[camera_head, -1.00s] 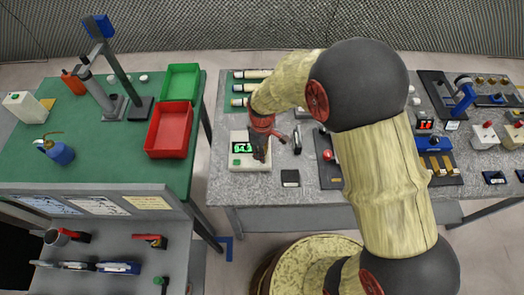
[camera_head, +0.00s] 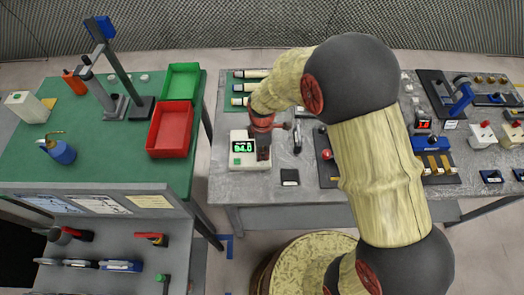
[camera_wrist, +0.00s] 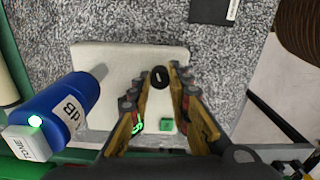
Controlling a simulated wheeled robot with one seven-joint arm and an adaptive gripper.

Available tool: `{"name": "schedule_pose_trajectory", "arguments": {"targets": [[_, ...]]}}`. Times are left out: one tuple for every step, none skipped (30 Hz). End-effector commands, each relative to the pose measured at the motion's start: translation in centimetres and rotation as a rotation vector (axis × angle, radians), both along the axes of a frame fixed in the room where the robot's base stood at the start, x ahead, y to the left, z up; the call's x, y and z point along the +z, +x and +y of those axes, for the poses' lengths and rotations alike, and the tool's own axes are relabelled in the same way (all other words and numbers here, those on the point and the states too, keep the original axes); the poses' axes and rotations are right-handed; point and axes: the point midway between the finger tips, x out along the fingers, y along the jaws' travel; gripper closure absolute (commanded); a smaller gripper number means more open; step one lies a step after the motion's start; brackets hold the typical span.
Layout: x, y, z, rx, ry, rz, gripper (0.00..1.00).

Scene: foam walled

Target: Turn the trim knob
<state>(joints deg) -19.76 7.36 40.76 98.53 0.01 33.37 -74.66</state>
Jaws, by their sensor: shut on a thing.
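The trim knob (camera_wrist: 159,77) is a small dark round knob with a pale mark. It sits on a white box-shaped device (camera_head: 250,166) on the grey bench; the box's top also shows in the wrist view (camera_wrist: 110,60). My gripper (camera_wrist: 163,72) has its two yellowish fingertips closed on either side of the knob. In the head view my gripper (camera_head: 263,152) points down at the device's right part, and the knob is hidden there. The device has a green-lit display (camera_head: 243,147), which seems to read 94.0, and a green button (camera_wrist: 167,125).
A blue cylinder (camera_wrist: 75,98) marked dB, with a lit green light on its white end, lies left in the wrist view. A small black block (camera_head: 290,177) lies right of the device. Red (camera_head: 168,130) and green trays stand on the left table.

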Motion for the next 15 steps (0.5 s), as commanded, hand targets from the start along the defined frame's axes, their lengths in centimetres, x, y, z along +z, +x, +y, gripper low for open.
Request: {"name": "schedule_pose_trajectory", "arguments": {"targets": [[0.11, 0.13, 0.04, 0.005, 0.001, -0.003, 1.00], [0.11, 0.13, 0.04, 0.007, 0.001, -0.003, 1.00], [0.11, 0.13, 0.04, 0.010, 0.001, -0.003, 1.00], [0.11, 0.13, 0.04, 0.011, 0.001, -0.003, 1.00], [0.11, 0.14, 0.04, 0.012, 0.001, -0.003, 1.00], [0.11, 0.14, 0.04, 0.012, 0.001, -0.003, 1.00], [0.11, 0.14, 0.04, 0.012, 0.001, -0.003, 1.00], [0.11, 0.14, 0.04, 0.012, 0.001, -0.003, 1.00], [0.11, 0.14, 0.04, 0.012, 0.001, -0.003, 1.00], [0.11, 0.14, 0.04, 0.012, 0.001, -0.003, 1.00], [0.11, 0.14, 0.04, 0.012, 0.001, -0.003, 1.00], [0.11, 0.14, 0.04, 0.012, 0.001, -0.003, 1.00], [0.11, 0.14, 0.04, 0.012, 0.001, -0.003, 1.00], [0.11, 0.15, 0.04, 0.012, 0.001, -0.003, 1.00], [0.11, 0.14, 0.04, 0.012, 0.001, -0.003, 0.79]]}}
